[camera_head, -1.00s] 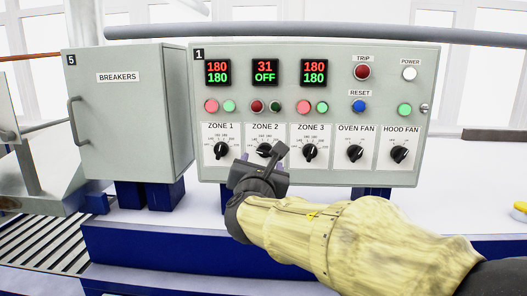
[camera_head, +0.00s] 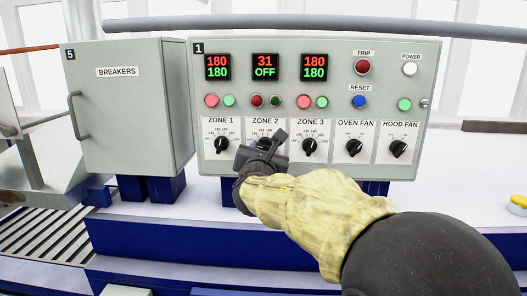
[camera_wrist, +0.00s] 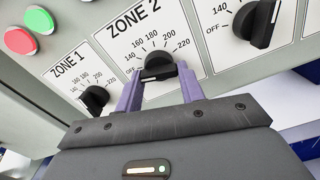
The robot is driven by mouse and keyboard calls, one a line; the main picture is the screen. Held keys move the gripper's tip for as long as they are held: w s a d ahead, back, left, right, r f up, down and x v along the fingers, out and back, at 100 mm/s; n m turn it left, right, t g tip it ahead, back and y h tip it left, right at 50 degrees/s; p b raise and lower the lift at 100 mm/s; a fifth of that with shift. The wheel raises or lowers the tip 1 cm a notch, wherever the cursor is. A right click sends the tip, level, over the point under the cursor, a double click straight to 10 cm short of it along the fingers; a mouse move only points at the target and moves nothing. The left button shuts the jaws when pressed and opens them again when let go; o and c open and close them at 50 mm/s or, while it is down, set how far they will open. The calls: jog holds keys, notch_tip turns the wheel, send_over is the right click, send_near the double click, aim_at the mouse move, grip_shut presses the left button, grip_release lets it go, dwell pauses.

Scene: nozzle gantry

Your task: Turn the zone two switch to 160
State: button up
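The zone 2 switch is a black knob, seen in the wrist view (camera_wrist: 160,66) on a white dial plate marked 140 to 220. In the head view the switch (camera_head: 264,143) is partly covered by my gripper (camera_head: 262,155). My gripper in the wrist view (camera_wrist: 160,88) is open, its two purple fingers on either side of the knob. I cannot tell whether they touch it. The zone 2 display (camera_head: 265,67) reads 31 in red over OFF in green.
The zone 1 knob (camera_head: 221,146) and zone 3 knob (camera_head: 309,146) are close on either side. Oven fan (camera_head: 354,148) and hood fan (camera_head: 399,149) knobs are further right. The breakers cabinet (camera_head: 125,110) stands left. A blue ledge (camera_head: 130,235) runs below the panel.

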jog(key=shift+f+m+b, duration=0.15)
jog(key=shift+m+b, duration=0.15)
jog(key=shift+b, duration=0.5)
jog(key=shift+a+r+m+b, duration=0.1)
jog(key=shift+m+b, duration=2.7)
jog(key=shift+b, duration=0.9)
jog(key=shift+a+r+m+b, duration=0.1)
jog(key=shift+m+b, duration=2.7)
jog(key=shift+b, duration=0.85)
jog(key=o, duration=1)
jog(key=shift+r, duration=0.1)
jog(key=shift+s, duration=0.1)
